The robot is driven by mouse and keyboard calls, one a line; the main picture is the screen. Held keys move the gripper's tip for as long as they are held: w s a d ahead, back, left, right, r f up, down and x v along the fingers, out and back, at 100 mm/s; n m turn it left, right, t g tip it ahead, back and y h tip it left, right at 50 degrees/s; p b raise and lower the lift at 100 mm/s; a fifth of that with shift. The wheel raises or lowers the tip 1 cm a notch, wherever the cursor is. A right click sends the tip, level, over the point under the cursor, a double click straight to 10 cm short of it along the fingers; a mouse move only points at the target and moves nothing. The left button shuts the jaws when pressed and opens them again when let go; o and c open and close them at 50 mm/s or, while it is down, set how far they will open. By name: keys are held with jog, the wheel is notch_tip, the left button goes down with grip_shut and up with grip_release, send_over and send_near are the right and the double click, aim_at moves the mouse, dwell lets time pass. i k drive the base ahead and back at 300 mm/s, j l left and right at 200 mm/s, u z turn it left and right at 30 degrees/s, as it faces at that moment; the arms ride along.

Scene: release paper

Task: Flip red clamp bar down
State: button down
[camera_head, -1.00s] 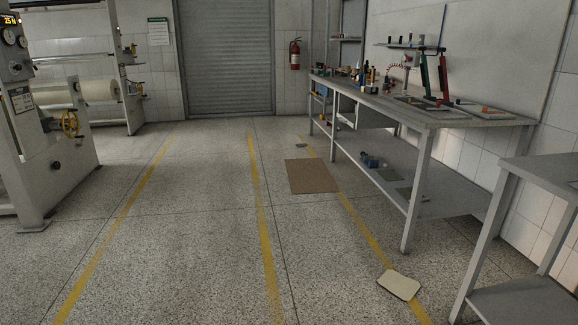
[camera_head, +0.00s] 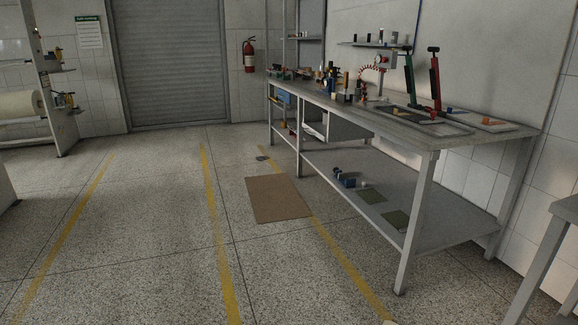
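A red bar (camera_head: 435,80) stands nearly upright on the far right part of the long workbench (camera_head: 400,120). A similar green bar (camera_head: 410,78) stands upright just left of it. Both rise from flat frames or trays lying on the bench top. Whether the red bar is the clamp bar's full length or only its lever is too small to tell. My gripper is not in view.
The bench holds several bottles and tools (camera_head: 340,82) at its far end. A lower shelf (camera_head: 400,205) carries small items. A brown mat (camera_head: 278,199) lies on the floor. Another table (camera_head: 565,210) stands at the right edge. The floor (camera_head: 150,220) at left is clear.

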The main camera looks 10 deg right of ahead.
aim_at(435, 83)
jog(key=i+l+z, duration=0.1)
jog(key=i+z, duration=0.3)
jog(key=i, duration=0.25)
jog(key=i+j+z, duration=0.15)
jog(key=i+z, duration=0.25)
jog(key=i, duration=0.2)
jog(key=i+l, duration=0.1)
jog(key=i, duration=0.35)
jog(key=i+l+u, duration=0.1)
jog(key=i, duration=0.4)
jog(key=i+l, duration=0.2)
jog(key=i, duration=0.25)
jog(key=i+l+u, duration=0.35)
jog(key=i+l, duration=0.55)
